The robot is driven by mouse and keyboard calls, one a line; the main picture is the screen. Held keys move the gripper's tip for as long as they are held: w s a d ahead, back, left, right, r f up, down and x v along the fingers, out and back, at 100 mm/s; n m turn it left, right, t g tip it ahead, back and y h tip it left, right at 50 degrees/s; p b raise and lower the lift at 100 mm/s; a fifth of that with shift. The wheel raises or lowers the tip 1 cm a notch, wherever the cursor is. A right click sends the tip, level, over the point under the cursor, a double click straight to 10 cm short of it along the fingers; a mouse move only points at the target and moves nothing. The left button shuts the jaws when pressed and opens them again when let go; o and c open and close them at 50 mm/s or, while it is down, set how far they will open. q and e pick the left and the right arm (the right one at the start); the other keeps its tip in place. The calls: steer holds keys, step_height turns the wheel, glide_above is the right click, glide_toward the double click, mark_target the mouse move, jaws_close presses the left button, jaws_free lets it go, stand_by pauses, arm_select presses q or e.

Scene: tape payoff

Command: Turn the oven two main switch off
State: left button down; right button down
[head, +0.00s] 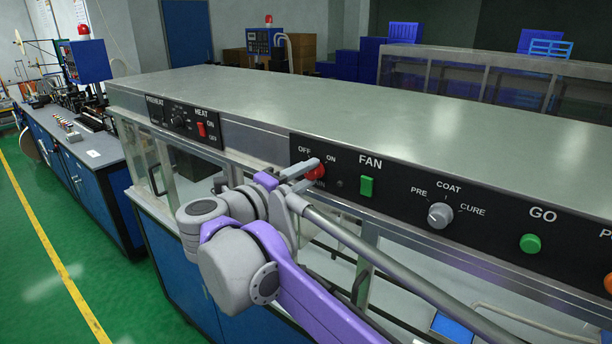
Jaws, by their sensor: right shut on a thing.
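The main switch is a red knob (317,173) on the black control panel (400,195), below the marks OFF on its left and ON on its right. The label under it is partly covered; the letters "IN" show. My right gripper (311,174) is at the panel, its two grey fingers closed on the red knob. The fingers hide part of the knob, so I cannot tell which mark it points to. My left gripper is not in view.
Right of the knob are a green FAN switch (366,186), a grey PRE/COAT/CURE dial (440,215) and a green GO button (530,243). A second panel with a red HEAT switch (201,129) is at left. The green floor (30,230) is open at left.

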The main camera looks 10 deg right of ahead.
stand_by(0.5)
steer(key=c, duration=0.5)
jaws_free()
steer(key=shift+a, duration=0.1)
steer(key=b+v, duration=0.1)
steer(key=v, duration=0.9)
steer(key=shift+s+a+r, duration=0.1)
steer(key=shift+s+a, duration=0.1)
steer(key=shift+a, duration=0.05)
steer(key=shift+w+d, duration=0.1)
